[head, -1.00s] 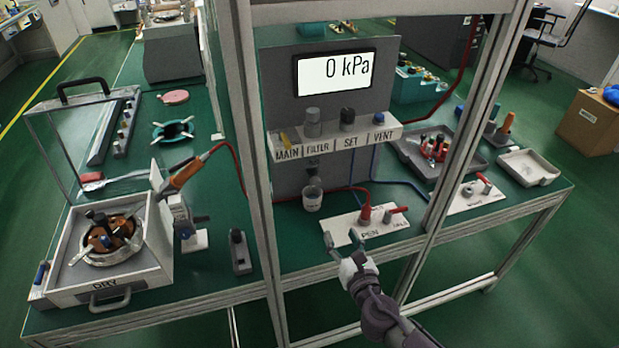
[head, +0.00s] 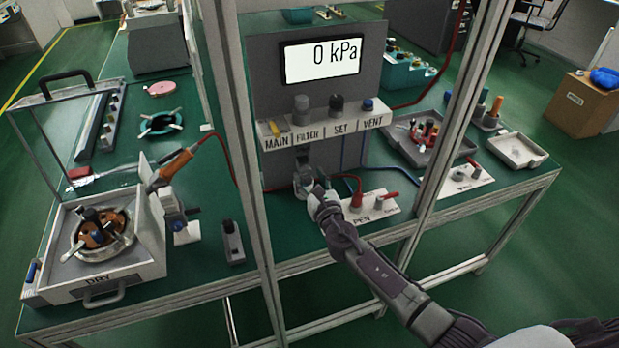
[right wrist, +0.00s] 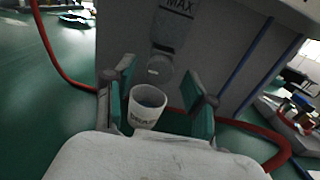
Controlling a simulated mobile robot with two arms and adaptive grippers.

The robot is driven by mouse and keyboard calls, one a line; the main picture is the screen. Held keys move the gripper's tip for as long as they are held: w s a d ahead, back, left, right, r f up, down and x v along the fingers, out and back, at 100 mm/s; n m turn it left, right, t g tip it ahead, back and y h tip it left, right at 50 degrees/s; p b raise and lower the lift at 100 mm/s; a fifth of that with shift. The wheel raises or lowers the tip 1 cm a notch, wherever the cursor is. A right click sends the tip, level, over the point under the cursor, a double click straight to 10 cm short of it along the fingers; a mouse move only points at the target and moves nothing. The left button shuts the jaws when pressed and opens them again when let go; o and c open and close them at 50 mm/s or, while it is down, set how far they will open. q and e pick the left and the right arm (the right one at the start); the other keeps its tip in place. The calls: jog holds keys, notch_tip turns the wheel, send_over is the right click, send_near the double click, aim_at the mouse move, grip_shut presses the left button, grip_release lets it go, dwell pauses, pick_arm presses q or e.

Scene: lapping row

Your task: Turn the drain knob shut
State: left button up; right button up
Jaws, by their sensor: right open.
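The drain knob (right wrist: 160,68) is a small grey round piece under the grey filter bowl marked MAX (right wrist: 170,32) in the right wrist view. Below it stands a white cup with dark lettering (right wrist: 146,112). My right gripper (right wrist: 162,98) is open, its green-padded fingers either side of the cup and below the knob in the picture, with nothing gripped. In the head view my right gripper (head: 311,189) is in front of the foot of the filter (head: 303,160) and hides the cup; the knob cannot be made out there. My left gripper is not in view.
The labelled valve shelf (head: 325,130) sits above my gripper, under a display reading 0 kPa (head: 320,60). Frame posts (head: 247,170) stand left and right. A white plate (head: 375,207) with red plugs lies right of the gripper. A red hose (right wrist: 262,140) runs close by.

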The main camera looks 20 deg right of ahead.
jog(key=shift+w, duration=0.25)
grip_shut()
